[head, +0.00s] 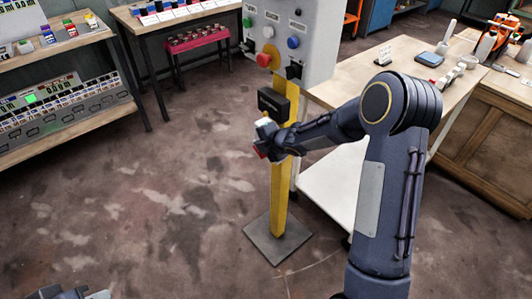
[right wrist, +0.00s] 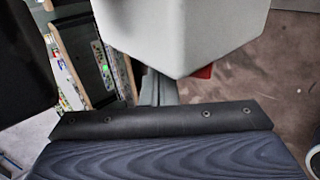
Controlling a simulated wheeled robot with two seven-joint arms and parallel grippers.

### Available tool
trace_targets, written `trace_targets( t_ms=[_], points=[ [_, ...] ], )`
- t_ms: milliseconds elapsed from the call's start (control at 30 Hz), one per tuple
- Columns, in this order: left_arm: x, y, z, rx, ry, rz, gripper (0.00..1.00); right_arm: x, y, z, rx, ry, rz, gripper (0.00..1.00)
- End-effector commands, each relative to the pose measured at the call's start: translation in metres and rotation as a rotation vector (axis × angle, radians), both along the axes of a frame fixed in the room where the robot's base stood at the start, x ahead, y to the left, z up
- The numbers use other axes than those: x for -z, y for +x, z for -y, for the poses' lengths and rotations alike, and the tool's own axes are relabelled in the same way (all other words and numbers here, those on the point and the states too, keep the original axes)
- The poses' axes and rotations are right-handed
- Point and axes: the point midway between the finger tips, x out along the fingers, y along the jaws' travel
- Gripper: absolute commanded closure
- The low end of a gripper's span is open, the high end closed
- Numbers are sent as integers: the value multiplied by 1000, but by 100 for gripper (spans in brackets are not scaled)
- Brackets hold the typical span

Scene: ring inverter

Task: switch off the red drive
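My right gripper (head: 264,146) hangs in front of the yellow post, below the grey control box (head: 290,35). It has a pale body with a red part at its end. In the right wrist view a pale grey block (right wrist: 180,35) fills the top centre, with a bit of red behind it; whether the fingers are open or hold something is unclear. Small coloured blocks, one of them red (head: 70,28), stand on the left rack's top shelf. I cannot tell which unit is the red drive. My left gripper (head: 78,293) is cut off at the bottom left edge.
The left rack (head: 65,125) holds several units with displays, one showing a green light (head: 30,98). A wooden table (head: 395,65) stands right of the post. The floor between rack and post is clear.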

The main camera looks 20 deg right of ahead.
Motion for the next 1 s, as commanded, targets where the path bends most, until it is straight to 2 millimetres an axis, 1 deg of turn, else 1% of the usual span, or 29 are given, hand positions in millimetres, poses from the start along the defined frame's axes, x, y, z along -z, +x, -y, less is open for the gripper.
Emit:
trace_targets(
  t_ms=[200, 433, 800, 1000],
  points=[
    [2, 0, 0, 0, 0, 0, 100, 2, 4, -1, 1, -1, -2, 100],
    [1, 0, 0, 0, 0, 0, 100, 1, 4, -1, 1, -1, -2, 100],
    [-14, 0, 0, 0, 0, 0, 100, -15, 4, -1, 1, -1, -2, 100],
    [-14, 0, 0, 0, 0, 0, 100, -15, 4, -1, 1, -1, -2, 100]
  ],
)
